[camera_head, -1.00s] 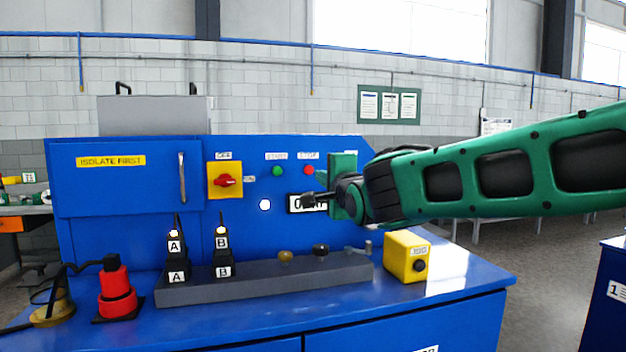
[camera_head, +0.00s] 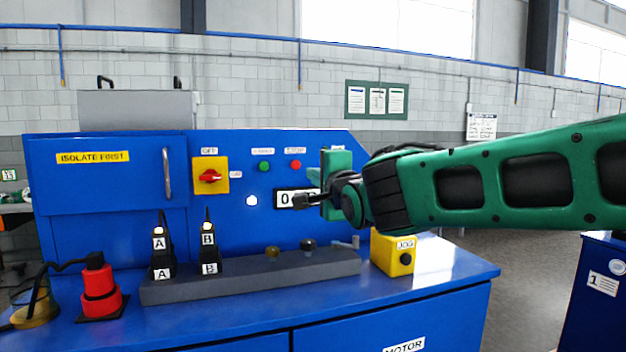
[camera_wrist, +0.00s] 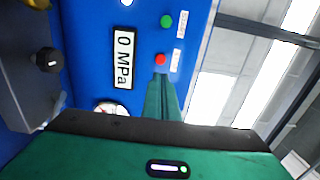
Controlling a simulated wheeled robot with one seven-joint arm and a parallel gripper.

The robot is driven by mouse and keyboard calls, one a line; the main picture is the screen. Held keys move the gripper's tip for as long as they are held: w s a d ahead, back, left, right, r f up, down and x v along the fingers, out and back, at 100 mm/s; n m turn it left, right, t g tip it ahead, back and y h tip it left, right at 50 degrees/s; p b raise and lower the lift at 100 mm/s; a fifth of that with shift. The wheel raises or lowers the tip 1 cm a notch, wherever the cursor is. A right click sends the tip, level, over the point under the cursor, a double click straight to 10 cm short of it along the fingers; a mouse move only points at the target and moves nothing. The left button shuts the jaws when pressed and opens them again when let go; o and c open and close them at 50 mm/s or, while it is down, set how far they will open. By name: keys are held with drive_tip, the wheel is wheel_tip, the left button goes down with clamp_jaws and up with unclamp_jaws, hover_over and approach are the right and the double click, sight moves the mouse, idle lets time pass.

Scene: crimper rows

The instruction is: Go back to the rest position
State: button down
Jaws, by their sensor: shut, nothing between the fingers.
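My gripper (camera_head: 308,200) is at the end of the green arm, in front of the right part of the blue machine panel (camera_head: 110,210). Its fingers are shut with nothing between them, and they partly cover the pressure display (camera_head: 284,199) in the head view. There the display (camera_wrist: 123,57) reads 0 MPa. I cannot tell whether the fingertips touch the panel.
A yellow JOG box (camera_head: 393,252) stands on the bench below my arm. A grey rail (camera_head: 240,278) holds levers A and B. A red-and-yellow switch (camera_head: 210,175) is on the panel. A red device (camera_head: 99,292) stands at left. Open floor lies right of the bench.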

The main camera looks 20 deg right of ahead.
drive_tip(key=s+d+f+n+g+h, duration=0.25)
drive_tip(key=s+d+f+g, duration=0.25)
drive_tip(key=s+d+f, duration=0.4)
drive_tip(key=s+d+f+n+g+h, duration=0.1)
drive_tip(key=s+d+f+n+g, duration=0.25)
drive_tip(key=d+f, duration=0.6)
drive_tip(key=s+f+n+g+y, duration=0.1)
drive_tip(key=s+f+n+g, duration=0.1)
drive_tip(key=s, duration=0.6)
drive_tip(key=s+f+n+g+y, duration=0.1)
drive_tip(key=s+f+g, duration=0.3)
drive_tip(key=s+f, duration=0.3)
drive_tip(key=s+a+f+n+g+y, duration=0.1)
drive_tip(key=s+f, duration=0.4)
drive_tip(key=s, duration=0.6)
drive_tip(key=n+g, duration=0.1)
drive_tip(key=g, duration=0.1)
drive_tip(key=shift+s+n+g+y, duration=0.15)
drive_tip(key=shift+n+g+y, duration=0.15)
drive_tip(key=shift+g+y, duration=0.05)
drive_tip(key=shift+a, duration=0.1)
drive_tip(key=shift+w+f, duration=0.25)
drive_tip(key=shift+w, duration=0.4)
